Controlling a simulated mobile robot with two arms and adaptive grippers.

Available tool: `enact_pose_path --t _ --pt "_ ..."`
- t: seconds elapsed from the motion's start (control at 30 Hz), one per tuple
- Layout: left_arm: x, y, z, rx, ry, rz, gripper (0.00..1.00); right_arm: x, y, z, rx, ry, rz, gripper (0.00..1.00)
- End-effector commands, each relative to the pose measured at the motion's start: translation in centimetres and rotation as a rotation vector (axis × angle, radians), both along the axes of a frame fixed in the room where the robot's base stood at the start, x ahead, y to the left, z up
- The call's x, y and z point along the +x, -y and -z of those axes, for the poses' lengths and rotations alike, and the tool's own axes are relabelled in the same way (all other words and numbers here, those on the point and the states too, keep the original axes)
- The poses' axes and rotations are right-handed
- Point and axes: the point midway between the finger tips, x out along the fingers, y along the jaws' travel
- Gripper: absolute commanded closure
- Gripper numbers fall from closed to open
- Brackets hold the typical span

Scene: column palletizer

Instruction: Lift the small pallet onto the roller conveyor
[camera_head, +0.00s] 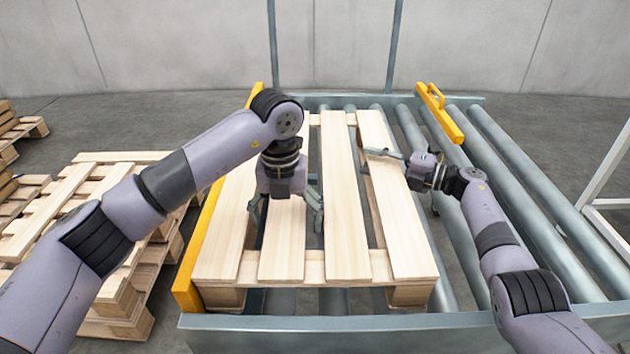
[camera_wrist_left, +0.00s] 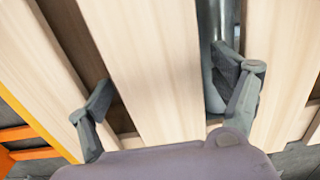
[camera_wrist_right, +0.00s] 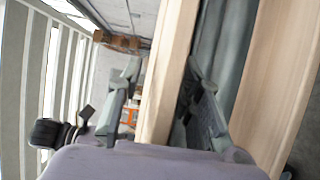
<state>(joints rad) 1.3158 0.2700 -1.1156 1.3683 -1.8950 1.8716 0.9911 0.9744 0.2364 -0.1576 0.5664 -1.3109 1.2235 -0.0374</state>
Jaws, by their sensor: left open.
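The small pallet (camera_head: 344,215) of pale wood lies on the roller conveyor (camera_head: 335,341), its slats running away from me. It looks roughly level, beside the yellow left guide. My left gripper (camera_head: 286,208) is open and points down over the left slats. In the left wrist view its fingers (camera_wrist_left: 165,90) are spread wide around a slat (camera_wrist_left: 150,65), apart from it. My right gripper (camera_head: 390,160) is at the pallet's right edge, one finger over the top. In the right wrist view its fingers (camera_wrist_right: 163,85) stand close on both sides of an edge board (camera_wrist_right: 165,80); the lower contact is hidden.
Yellow guides stand on the conveyor's left (camera_head: 190,270) and right (camera_head: 438,112) sides. Stacked pallets (camera_head: 75,190) stand on the floor to the left. Bare rollers (camera_head: 530,205) are free to the right of the pallet. A white frame (camera_head: 608,170) stands at far right.

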Motion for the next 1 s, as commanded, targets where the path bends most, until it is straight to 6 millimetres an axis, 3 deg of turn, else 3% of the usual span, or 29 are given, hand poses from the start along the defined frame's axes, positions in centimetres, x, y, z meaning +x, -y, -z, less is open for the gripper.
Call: enact_pose_path --t 0.3,0.77,1.0 --pt "0.01 -0.02 0.13 0.0 0.001 0.0 0.16 0.05 -0.11 -0.01 0.0 0.0 0.0 0.68" --pt "0.02 -0.02 0.09 0.0 0.001 0.0 0.46 0.04 -0.07 0.02 0.0 0.0 0.0 0.99" --pt "0.03 -0.03 0.09 0.0 0.001 0.0 0.62 0.03 -0.06 0.05 -0.001 0.0 0.0 1.0"
